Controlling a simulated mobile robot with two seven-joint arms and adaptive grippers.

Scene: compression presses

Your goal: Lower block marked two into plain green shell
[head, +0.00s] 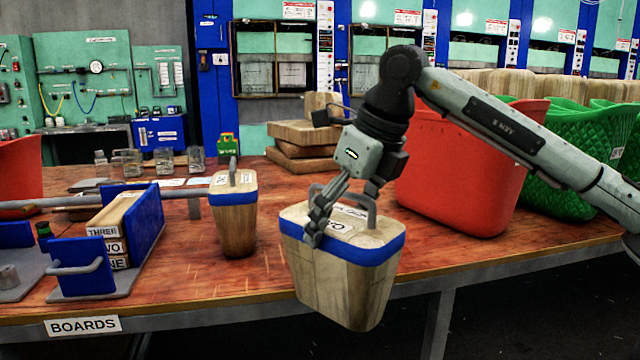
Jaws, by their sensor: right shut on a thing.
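The block marked two (345,282) is a tapered wooden block with a blue band, a grey handle and a label reading partly "WO". It hangs slightly tilted in front of the table's front edge. My right gripper (325,222) is shut on its handle. Green shells stand at the right behind a red shell; the nearer green one (556,198) has a quilted surface. Another green shell (622,132) behind it also looks patterned. The red shell hides part of the green ones, and I cannot tell which is plain. My left gripper is not in view.
The red shell (455,180) stands right of the held block. A second wooden block with a handle (236,225) stands to its left. A blue rack (80,270) holds numbered boards. Stacked wooden slabs (305,133) lie behind. The table (190,275) is bare between rack and second block.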

